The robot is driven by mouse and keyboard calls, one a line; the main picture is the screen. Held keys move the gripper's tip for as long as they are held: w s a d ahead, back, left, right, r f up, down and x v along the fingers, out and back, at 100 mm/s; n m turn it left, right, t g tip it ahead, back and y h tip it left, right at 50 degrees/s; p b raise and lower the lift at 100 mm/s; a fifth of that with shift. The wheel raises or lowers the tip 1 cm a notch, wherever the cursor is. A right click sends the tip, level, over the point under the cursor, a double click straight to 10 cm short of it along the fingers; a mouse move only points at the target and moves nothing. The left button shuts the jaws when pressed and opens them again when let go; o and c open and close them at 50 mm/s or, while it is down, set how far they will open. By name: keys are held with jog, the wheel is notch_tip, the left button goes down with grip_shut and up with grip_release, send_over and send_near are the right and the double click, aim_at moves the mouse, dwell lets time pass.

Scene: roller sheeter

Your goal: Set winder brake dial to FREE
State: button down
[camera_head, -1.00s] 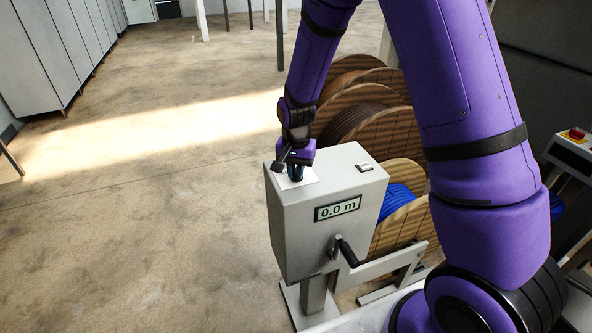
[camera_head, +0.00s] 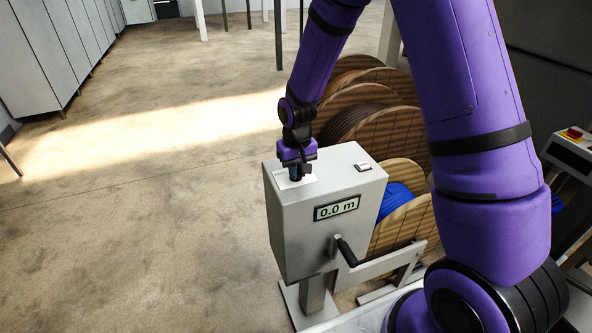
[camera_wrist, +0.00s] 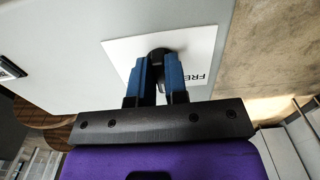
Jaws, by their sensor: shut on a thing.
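The winder's grey box (camera_head: 305,235) stands at the middle of the head view, with a display reading 0.0 m (camera_head: 337,208) on its front. My gripper (camera_head: 295,175) points down at the white label plate on the box's top. In the wrist view my gripper's blue fingers (camera_wrist: 156,75) are shut on the black brake dial (camera_wrist: 160,55). The white label plate (camera_wrist: 118,50) lies around the dial, with the letters "FRE" (camera_wrist: 204,70) showing beside the right finger. The rest of the word and the dial's pointer are hidden.
A black crank handle (camera_head: 346,252) sticks out of the box's front. A small switch (camera_head: 363,167) sits on the box's top right. Wooden cable reels (camera_head: 400,225) stand behind at right. The floor to the left is clear.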

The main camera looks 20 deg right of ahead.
jog(key=n, duration=0.6)
jog(key=shift+w+d+n, duration=0.1)
jog(key=shift+d+n, duration=0.15)
jog(key=shift+n, duration=0.05)
dwell(0.5)
jog(key=c, duration=1.1)
grip_release()
jog(key=shift+c, duration=0.2)
jog(key=shift+r, duration=0.1)
notch_tip(320, 180, up, 11)
jog(key=shift+f, duration=0.2)
